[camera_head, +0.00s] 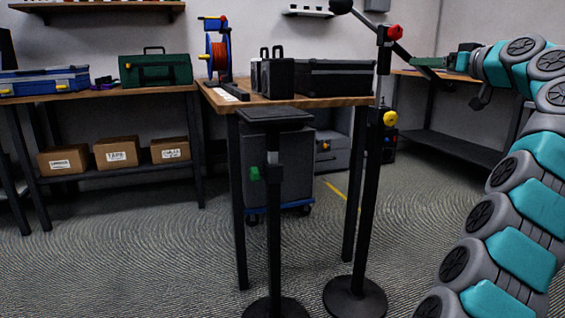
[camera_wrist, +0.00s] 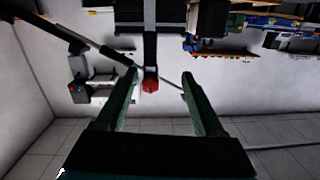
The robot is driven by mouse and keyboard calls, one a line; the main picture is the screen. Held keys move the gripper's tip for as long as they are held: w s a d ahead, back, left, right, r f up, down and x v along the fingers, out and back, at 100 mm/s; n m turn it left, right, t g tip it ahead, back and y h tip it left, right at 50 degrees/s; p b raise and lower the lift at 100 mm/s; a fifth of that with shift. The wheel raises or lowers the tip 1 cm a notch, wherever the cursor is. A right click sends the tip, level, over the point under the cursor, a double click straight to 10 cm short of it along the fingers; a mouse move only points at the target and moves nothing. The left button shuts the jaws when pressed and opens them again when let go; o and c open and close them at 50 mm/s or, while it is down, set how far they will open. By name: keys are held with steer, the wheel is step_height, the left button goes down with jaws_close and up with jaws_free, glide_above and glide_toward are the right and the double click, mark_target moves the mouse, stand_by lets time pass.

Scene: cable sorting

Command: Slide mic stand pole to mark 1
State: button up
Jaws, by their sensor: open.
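The tall mic stand has a black pole (camera_head: 369,190) rising upright from a round black base (camera_head: 355,298). A yellow knob (camera_head: 390,118) sits partway up, and a red knob (camera_head: 395,32) sits at the top beside a slanted black boom. My gripper (camera_wrist: 161,73) is open and empty in the wrist view. The red knob, also in the wrist view (camera_wrist: 150,84), appears between the fingers, apart from both; its depth relative to the fingertips is unclear. In the head view my arm comes in from the right.
A shorter black stand (camera_head: 273,210) with a flat top and green knob stands left of the mic stand. A wooden table (camera_head: 330,100) with black cases is behind them. A workbench (camera_head: 110,94) is at left, another at right. Carpet shows in front at left.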

steer(key=s+a+f+g+y, duration=0.1)
steer(key=s+a+f+g, duration=0.15)
steer(key=a+f, duration=0.45)
steer(key=s+a+f+g+y, duration=0.15)
steer(key=a+f+g, duration=0.25)
steer(key=a, duration=0.8)
steer(key=s+a+f+g+h, duration=0.1)
steer(key=s+a+f+g, duration=0.25)
steer(key=s+f, duration=0.35)
steer(key=s+a+f+g+h, duration=0.1)
steer(key=s+a+f+g, duration=0.1)
steer(key=s+a+f, duration=0.4)
steer(key=s+d+f+m+g+h, duration=0.1)
steer(key=s+d+f+g+h, duration=0.15)
steer(key=s+f, duration=0.75)
steer(key=s+d+f+m+g+h, duration=0.1)
steer(key=s+d+f+g+h, duration=0.15)
steer(key=s+f, duration=0.75)
steer(key=s+d+f+m+g+h, duration=0.1)
steer(key=s+d+f+m+h, duration=0.3)
steer(key=s, duration=1.1)
step_height(320, 180, up, 13)
steer(key=n+y+p, duration=0.2)
steer(key=p, duration=1.2)
steer(key=shift+a+r+p, duration=0.2)
steer(key=shift+a+p, duration=0.1)
steer(key=shift+p, duration=0.05)
steer(key=shift+o, duration=0.2)
